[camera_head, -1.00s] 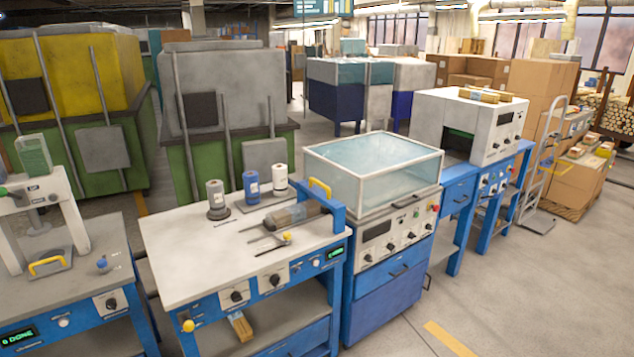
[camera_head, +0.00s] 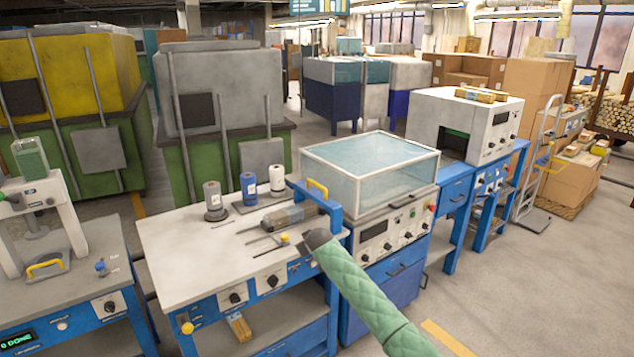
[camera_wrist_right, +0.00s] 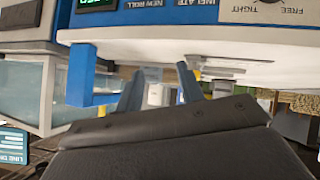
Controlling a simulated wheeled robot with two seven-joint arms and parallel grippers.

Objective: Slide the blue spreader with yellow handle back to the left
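The blue spreader (camera_head: 333,209) with its yellow handle (camera_head: 318,189) stands at the right end of the middle bench, by a wrapped roll (camera_head: 290,215). My right arm, in a green quilted sleeve, comes in from the lower right in the head view. Its dark end (camera_head: 317,239) is in front of the bench's right end, lower in the picture than the handle. In the right wrist view my right gripper (camera_wrist_right: 160,88) has its two fingers apart with nothing seen between them. The bench shows there upside down.
The middle bench (camera_head: 180,244) carries upright spools (camera_head: 249,188) behind the roll and a small yellow-tipped part (camera_head: 284,238) in front. Its left part is clear. A glass-topped machine (camera_head: 370,163) stands close on the right, a press bench (camera_head: 90,260) on the left.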

